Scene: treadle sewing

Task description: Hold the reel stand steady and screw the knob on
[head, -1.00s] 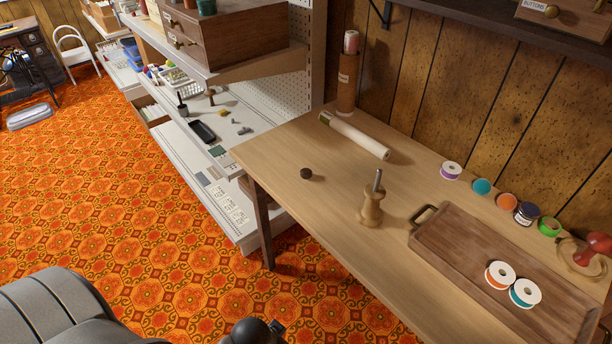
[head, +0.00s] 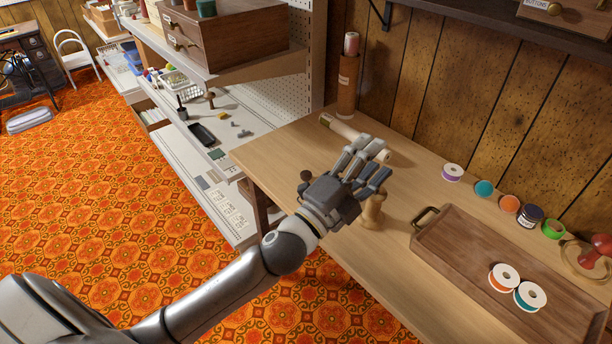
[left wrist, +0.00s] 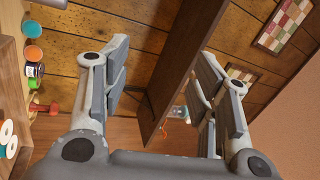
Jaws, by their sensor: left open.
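The wooden reel stand (head: 372,211) stands upright on the wooden table, partly hidden behind my left gripper in the head view. The dark round knob (head: 306,176) lies on the table at the left, close beside the hand. My left gripper (head: 368,160) is open and empty, held above the table between the knob and the stand. In the left wrist view its fingers (left wrist: 160,85) are spread apart with nothing between them. The stand's metal rod is hidden behind the hand. My right gripper is not in view.
A brown tray (head: 450,262) with a handle and two thread spools (head: 503,277) lies to the right. Several small spools and jars (head: 529,215) line the wall. A shelf (head: 235,110) is at the left.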

